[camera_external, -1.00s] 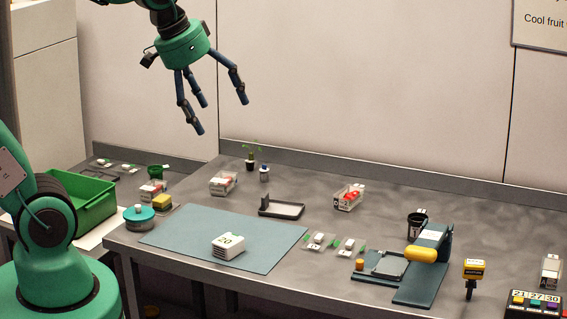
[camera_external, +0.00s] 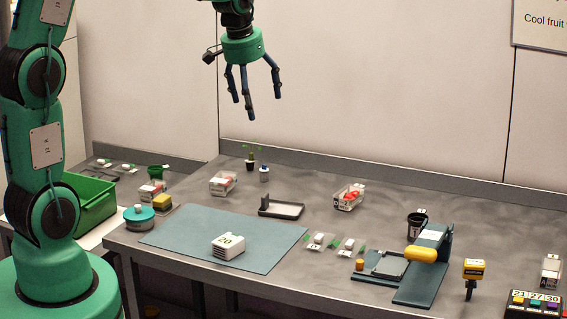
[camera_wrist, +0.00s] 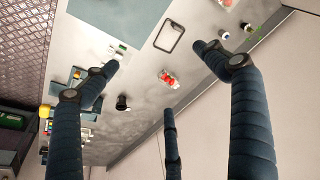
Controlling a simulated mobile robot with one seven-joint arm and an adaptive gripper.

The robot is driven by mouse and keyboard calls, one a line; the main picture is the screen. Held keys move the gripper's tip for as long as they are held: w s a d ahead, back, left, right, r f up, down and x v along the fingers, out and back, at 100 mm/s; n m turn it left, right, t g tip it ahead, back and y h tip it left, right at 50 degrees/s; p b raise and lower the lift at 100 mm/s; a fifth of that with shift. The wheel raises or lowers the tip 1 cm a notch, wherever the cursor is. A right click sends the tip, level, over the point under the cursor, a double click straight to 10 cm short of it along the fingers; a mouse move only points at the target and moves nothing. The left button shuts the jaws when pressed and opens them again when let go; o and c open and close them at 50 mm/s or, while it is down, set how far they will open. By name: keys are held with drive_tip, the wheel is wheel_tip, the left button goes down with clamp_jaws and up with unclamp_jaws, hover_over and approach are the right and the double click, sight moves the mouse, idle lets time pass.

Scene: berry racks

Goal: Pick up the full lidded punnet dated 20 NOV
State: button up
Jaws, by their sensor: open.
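Several clear punnets stand on the grey table, and their date labels are too small to read. One with red berries (camera_external: 348,197) is right of centre at the back; it also shows in the wrist view (camera_wrist: 168,78). Another with red contents (camera_external: 222,184) stands at the back left, and a third (camera_external: 152,189) is at the left edge. A pale one (camera_external: 550,270) stands at the far right. I cannot tell which is dated 20 NOV. My three-fingered gripper (camera_external: 254,100) is open and empty, high above the table's back, pointing down.
A black-framed tray (camera_external: 281,208), a plant (camera_external: 250,160), a black cup (camera_external: 417,222) and a scale-like stand with a yellow roll (camera_external: 421,254) stand around. A green crate (camera_external: 96,205) is at left.

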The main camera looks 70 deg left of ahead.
drive_tip(key=w+a+f+n, duration=0.1)
drive_tip(key=a+f, duration=0.3)
drive_tip(key=a, duration=0.2)
drive_tip(key=a+f+n, duration=0.1)
drive_tip(key=a+f, duration=0.3)
drive_tip(key=a, duration=0.2)
drive_tip(key=n+g, duration=0.1)
drive_tip(key=n, duration=0.1)
hover_over(227, 178)
drive_tip(key=s+d, duration=0.1)
wheel_tip(227, 178, down, 11)
drive_tip(key=shift+d+p, duration=0.15)
drive_tip(key=shift+p, duration=0.3)
drive_tip(key=shift+w+a+f+b, duration=0.1)
drive_tip(key=shift+a+f+b, duration=0.05)
drive_tip(key=shift+f, duration=1.25)
drive_tip(key=shift+w+a+f+b, duration=0.1)
drive_tip(key=shift+w+a+f, duration=0.1)
drive_tip(key=shift+f, duration=1.2)
drive_tip(key=shift+w+a+f+b, duration=0.1)
drive_tip(key=shift+a+f+b, duration=0.05)
drive_tip(key=shift+f, duration=1.25)
drive_tip(key=shift+w+a+f+b, duration=0.1)
drive_tip(key=shift+a+f+b, duration=0.1)
drive_tip(key=shift+f, duration=1.1)
drive_tip(key=shift+a+f+b, duration=0.15)
drive_tip(key=shift+f, duration=1.1)
drive_tip(key=shift+f, duration=0.25)
